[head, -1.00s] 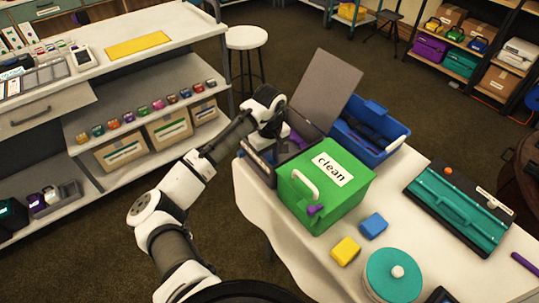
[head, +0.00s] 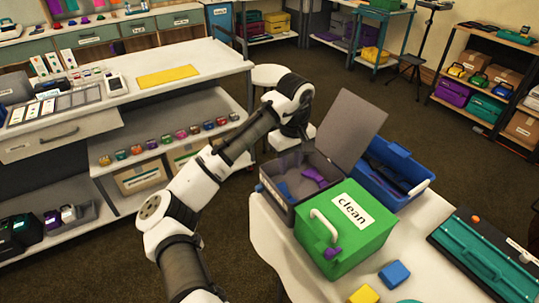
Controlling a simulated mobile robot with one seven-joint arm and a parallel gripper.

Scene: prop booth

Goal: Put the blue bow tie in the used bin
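A grey open box (head: 269,205) with its grey lid (head: 350,128) raised stands at the table's far left corner. Inside lie a blue piece (head: 284,190), possibly the blue bow tie, and purple pieces (head: 314,175). No word "used" is readable on any bin. A green box (head: 345,245) labelled "clean" stands in front of the grey box, with a purple piece at its front. My gripper (head: 298,133) is at the grey box's far edge, pointing down. Its fingers are hidden by my wrist, so its opening and any held item cannot be told.
A blue bin (head: 420,185) with dark contents stands right of the grey box's lid. Blue (head: 394,273) and yellow (head: 364,295) blocks and a teal case (head: 480,258) lie on the white table (head: 275,245). A white stool (head: 268,75) stands behind my arm.

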